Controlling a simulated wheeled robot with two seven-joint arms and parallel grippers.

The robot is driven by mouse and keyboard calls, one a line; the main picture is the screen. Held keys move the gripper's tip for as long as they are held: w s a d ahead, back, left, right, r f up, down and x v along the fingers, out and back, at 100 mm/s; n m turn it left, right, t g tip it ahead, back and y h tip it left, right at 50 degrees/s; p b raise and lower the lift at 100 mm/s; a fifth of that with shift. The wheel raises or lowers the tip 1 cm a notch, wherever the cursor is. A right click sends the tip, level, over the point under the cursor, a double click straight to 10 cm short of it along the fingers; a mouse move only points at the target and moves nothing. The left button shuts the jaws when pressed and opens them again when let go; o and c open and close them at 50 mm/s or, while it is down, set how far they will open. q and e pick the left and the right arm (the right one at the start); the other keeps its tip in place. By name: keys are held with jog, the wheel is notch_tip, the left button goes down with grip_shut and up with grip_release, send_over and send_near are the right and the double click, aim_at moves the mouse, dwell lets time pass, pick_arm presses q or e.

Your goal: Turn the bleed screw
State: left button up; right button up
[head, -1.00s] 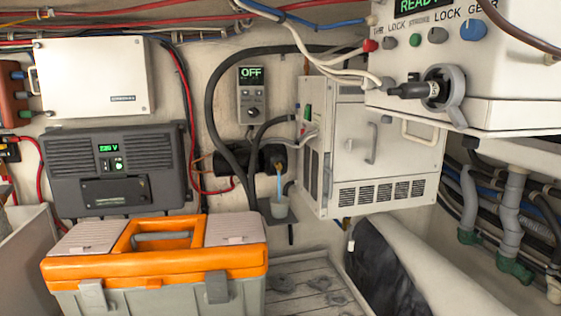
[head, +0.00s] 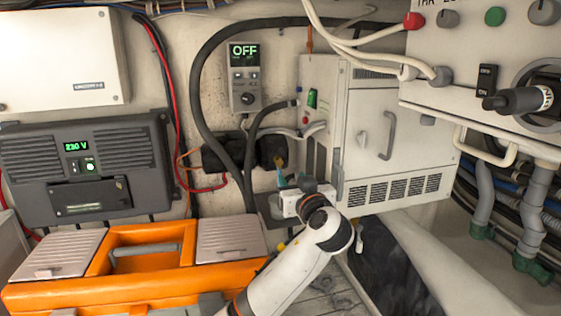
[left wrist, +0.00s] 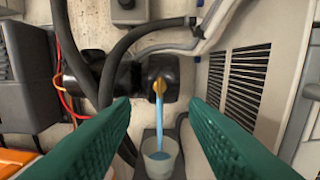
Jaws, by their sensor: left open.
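The bleed screw, a small brass-yellow piece (left wrist: 159,85), sits on the end of a black cylindrical housing (left wrist: 165,70) in the left wrist view. In the head view the yellow screw (head: 280,163) shows just beyond my left gripper (head: 294,182). A blue stream (left wrist: 159,125) runs from it down into a translucent cup (left wrist: 160,160). My left gripper's green fingers are open and apart, one on each side of the screw's line, with nothing between them. The fingers look short of the screw. In the head view the gripper partly hides the cup. My right gripper is out of view.
A white vented cabinet (head: 370,135) stands close on the right of the screw. Black hoses (head: 203,75) run close on the left. An orange toolbox (head: 190,265) stands front left. A grey-black 230 V unit (head: 95,170) and an OFF controller (head: 244,78) are on the wall.

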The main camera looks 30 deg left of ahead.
aim_at(281, 163)
pick_arm(q)
jog(key=p+x, duration=0.4)
jog(key=x, duration=0.5)
jog(key=shift+w+a, duration=0.1)
jog(key=shift+a, duration=0.05)
jog(key=shift+w+a, duration=0.25)
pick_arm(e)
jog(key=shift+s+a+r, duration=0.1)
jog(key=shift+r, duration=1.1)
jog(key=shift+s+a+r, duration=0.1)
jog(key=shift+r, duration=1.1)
pick_arm(q)
jog(key=shift+f, duration=0.1)
grip_shut()
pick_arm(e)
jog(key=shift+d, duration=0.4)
pick_arm(q)
jog(key=shift+m, duration=0.3)
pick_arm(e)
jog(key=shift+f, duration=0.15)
